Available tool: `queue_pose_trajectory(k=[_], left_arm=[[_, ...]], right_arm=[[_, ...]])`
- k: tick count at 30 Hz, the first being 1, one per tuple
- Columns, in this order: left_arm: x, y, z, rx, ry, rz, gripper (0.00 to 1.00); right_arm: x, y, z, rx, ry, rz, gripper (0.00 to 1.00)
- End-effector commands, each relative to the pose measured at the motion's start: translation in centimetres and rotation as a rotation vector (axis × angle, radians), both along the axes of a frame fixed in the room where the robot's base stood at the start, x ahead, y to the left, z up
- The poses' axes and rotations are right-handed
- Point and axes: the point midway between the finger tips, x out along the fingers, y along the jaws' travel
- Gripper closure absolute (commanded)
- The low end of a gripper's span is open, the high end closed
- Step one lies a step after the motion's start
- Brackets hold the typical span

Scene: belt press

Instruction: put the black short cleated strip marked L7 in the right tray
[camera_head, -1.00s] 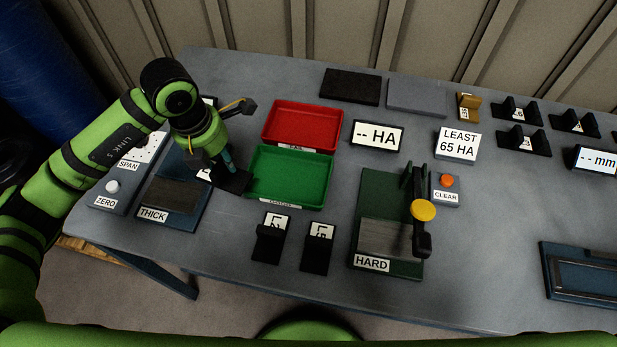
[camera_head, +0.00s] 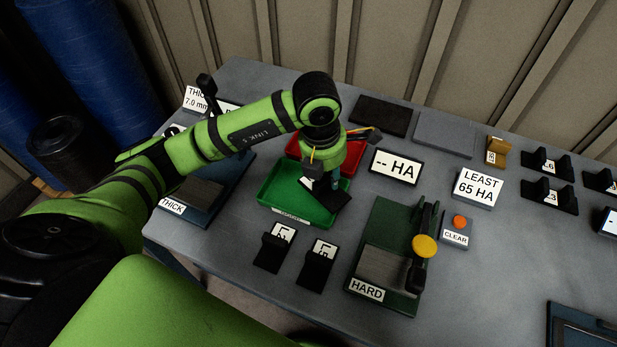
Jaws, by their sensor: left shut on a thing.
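My left gripper (camera_head: 322,184) points down over the green tray (camera_head: 268,196), near its right side. It is shut on a black strip (camera_head: 331,203), whose flat dark end shows below the fingers. A small white label shows beside the fingers, but its mark is too small to read. I cannot tell whether the strip touches the tray. The red tray (camera_head: 356,160) lies just behind the green one and is partly hidden by my left arm. My right gripper is not in view.
Two black holders (camera_head: 272,253) (camera_head: 316,270) with white labels stand in front of the green tray. The green HARD press (camera_head: 386,262) with a yellow-knobbed lever is to the right. The "-- HA" sign (camera_head: 395,169) stands behind. The blue THICK gauge (camera_head: 205,200) is at left.

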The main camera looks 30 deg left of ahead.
Motion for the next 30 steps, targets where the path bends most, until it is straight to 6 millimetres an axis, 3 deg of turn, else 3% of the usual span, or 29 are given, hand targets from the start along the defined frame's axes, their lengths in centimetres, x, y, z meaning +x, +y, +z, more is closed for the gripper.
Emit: queue_pose_trajectory(k=[3, 9, 14, 21, 30], left_arm=[[0.5, 2.8, -1.3, 0.003, 0.005, 0.006, 1.0], [1.3, 5.4, -3.1, 0.0, 0.0, 0.0, 1.0], [1.4, 5.9, -4.2, -0.001, 0.002, -0.001, 1.0], [1.4, 5.8, -7.3, -0.002, 0.001, -0.001, 1.0], [1.4, 5.8, -7.7, -0.001, -0.003, -0.002, 1.0]], right_arm=[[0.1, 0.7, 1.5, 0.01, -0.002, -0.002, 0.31], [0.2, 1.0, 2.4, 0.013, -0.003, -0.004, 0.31], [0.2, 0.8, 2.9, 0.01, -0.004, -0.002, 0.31], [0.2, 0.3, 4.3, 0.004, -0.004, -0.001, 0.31], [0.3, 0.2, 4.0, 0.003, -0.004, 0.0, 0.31]])
